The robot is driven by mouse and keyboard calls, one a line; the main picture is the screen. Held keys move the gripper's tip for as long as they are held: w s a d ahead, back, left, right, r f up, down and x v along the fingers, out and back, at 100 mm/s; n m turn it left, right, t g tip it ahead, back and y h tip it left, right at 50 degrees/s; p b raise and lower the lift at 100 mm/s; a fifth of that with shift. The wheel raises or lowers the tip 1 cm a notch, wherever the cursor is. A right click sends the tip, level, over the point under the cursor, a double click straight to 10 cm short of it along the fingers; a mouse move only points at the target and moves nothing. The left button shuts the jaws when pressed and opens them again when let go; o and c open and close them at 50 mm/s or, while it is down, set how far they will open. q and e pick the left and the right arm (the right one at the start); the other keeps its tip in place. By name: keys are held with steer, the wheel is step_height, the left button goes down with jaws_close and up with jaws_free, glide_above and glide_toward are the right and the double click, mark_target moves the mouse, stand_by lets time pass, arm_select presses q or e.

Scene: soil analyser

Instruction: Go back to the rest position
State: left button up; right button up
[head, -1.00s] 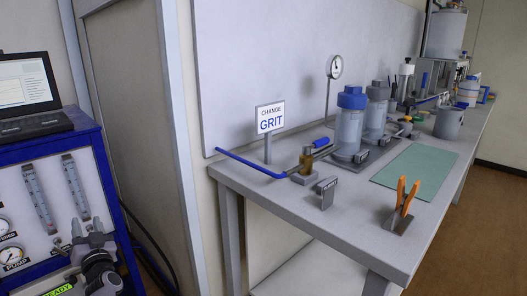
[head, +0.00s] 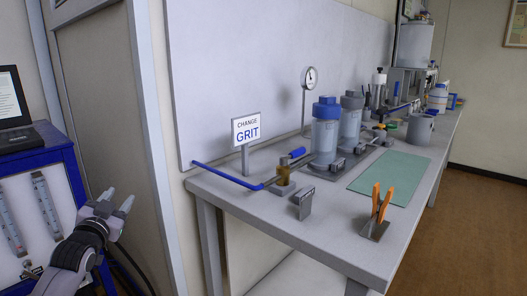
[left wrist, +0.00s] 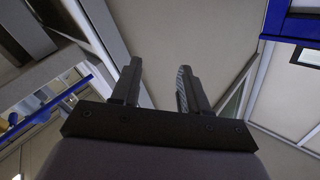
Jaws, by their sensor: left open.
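My left gripper (head: 117,203) is at the lower left of the head view, in front of the wall panel between the blue cart and the bench. It is open and empty. In the left wrist view its two fingers (left wrist: 158,88) stand apart with nothing between them, against a pale surface. My right gripper is not in view.
A blue cart (head: 62,160) with a laptop stands left. Brown floor at right is clear.

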arm_select(q)
steer(key=s+d+f+n+g+h, duration=0.1)
steer(key=s+d+f+g, duration=0.35)
steer(key=s+f, duration=0.75)
steer(key=s+d+f+n+g+h, duration=0.1)
steer(key=s+d+f+g, duration=0.1)
steer(key=s+d+f, duration=0.8)
steer(key=s+d+f+g+h, duration=0.1)
steer(key=s+f, duration=0.2)
steer(key=s, duration=0.5)
steer(key=s+d+f+g, duration=0.1)
steer(key=s+d+f, duration=0.15)
steer(key=s, duration=0.45)
step_height(320, 180, up, 15)
steer(key=s+a+p, duration=0.1)
steer(key=a+p, duration=0.1)
steer(key=p, duration=1.6)
steer(key=shift+p, duration=0.35)
